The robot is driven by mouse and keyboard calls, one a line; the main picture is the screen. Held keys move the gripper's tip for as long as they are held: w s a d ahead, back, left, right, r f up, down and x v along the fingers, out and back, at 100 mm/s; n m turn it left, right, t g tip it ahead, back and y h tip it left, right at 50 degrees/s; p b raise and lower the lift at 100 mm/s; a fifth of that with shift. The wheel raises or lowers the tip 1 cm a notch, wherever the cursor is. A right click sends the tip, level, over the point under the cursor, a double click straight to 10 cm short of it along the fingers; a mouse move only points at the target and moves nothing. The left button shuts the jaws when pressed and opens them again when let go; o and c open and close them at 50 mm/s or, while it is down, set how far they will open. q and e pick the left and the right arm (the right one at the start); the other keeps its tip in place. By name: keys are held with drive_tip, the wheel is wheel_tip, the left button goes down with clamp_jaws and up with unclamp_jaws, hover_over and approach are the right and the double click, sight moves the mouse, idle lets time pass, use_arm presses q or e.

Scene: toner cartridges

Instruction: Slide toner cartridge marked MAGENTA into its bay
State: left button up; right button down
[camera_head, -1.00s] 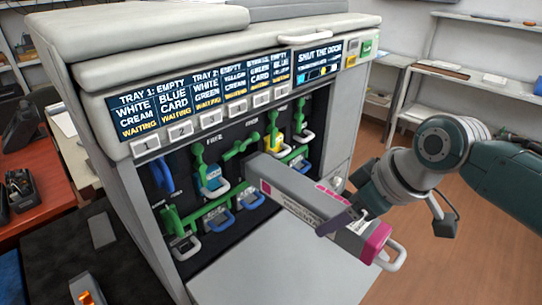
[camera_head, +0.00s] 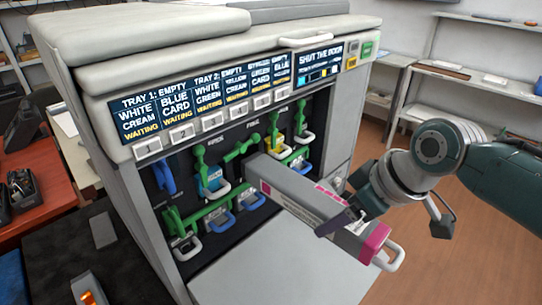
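The magenta toner cartridge (camera_head: 299,198) is a long grey box with a magenta end cap and a white loop handle at its near end. Its far end is inside an opening in the printer (camera_head: 337,150), and most of its length sticks out over the lowered front door (camera_head: 275,264). My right gripper (camera_head: 341,222) is at the near part of the cartridge, with a finger across its side by the label. The far finger is hard to see, but the gripper appears closed around the cartridge. My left gripper is not in view.
Green levers (camera_head: 203,165) and other cartridge handles (camera_head: 187,248) fill the printer's front. A display panel (camera_head: 207,94) runs above. A red-brown desk (camera_head: 38,195) stands left, a dark surface (camera_head: 120,260) at lower left, and shelves (camera_head: 470,75) at back right.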

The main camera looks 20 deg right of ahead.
sight(319, 197)
drive_tip(key=shift+w+r, duration=0.1)
drive_tip(key=shift+w, duration=0.1)
drive_tip(key=shift+w+a+b, duration=0.4)
drive_tip(key=shift+w+b, duration=0.1)
drive_tip(key=shift+w, duration=0.35)
drive_tip(key=shift+w, duration=0.15)
drive_tip(key=shift+w+a+b, duration=0.2)
drive_tip(key=shift+w+b, duration=0.15)
drive_tip(key=shift+w+a+b, duration=0.3)
drive_tip(key=shift+w+b, duration=0.05)
drive_tip(key=shift+w, duration=0.3)
drive_tip(key=shift+w, duration=0.1)
